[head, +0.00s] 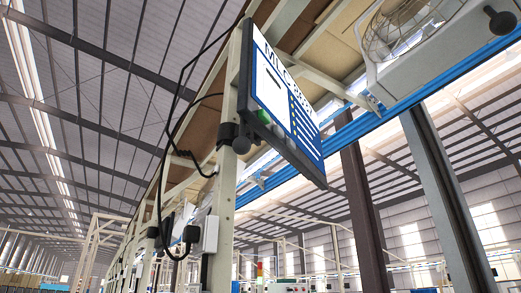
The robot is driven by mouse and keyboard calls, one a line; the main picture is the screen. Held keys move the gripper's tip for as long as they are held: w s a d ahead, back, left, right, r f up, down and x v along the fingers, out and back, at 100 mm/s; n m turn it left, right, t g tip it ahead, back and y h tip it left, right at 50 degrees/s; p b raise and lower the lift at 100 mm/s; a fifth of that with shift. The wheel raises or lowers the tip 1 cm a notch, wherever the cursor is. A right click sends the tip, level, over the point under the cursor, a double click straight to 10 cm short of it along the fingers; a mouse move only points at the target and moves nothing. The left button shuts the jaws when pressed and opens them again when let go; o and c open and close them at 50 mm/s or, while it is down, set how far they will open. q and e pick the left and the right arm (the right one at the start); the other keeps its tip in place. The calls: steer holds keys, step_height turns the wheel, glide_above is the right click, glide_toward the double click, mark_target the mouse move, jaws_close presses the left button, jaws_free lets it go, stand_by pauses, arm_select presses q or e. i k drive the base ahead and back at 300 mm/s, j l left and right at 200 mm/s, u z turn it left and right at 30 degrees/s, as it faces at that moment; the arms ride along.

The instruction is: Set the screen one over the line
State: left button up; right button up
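A screen (287,103) with a white and blue face hangs high beside a pale upright post (225,185). Its face is tilted, and it carries large lettering that starts with "MLC"; the rest is too slanted to read surely. Blue rows run down its right part. A small green spot and dark round parts show at its lower left edge. Neither of my grippers is in view, so what they hold is hidden. The view looks steeply upward, and no work surface shows.
Black cables (172,110) hang along the post to a white box (211,233). A caged fan (405,28) is at the upper right, above a blue rail (430,82). Dark columns (362,205) stand at the right. A small signal light (260,268) shows low in the middle.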

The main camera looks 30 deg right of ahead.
mark_target(264, 82)
steer(key=j+z, duration=0.15)
steer(key=z, duration=0.25)
steer(key=j+z, duration=0.2)
steer(key=z, duration=0.15)
steer(key=j+z, duration=0.15)
steer(key=z, duration=0.25)
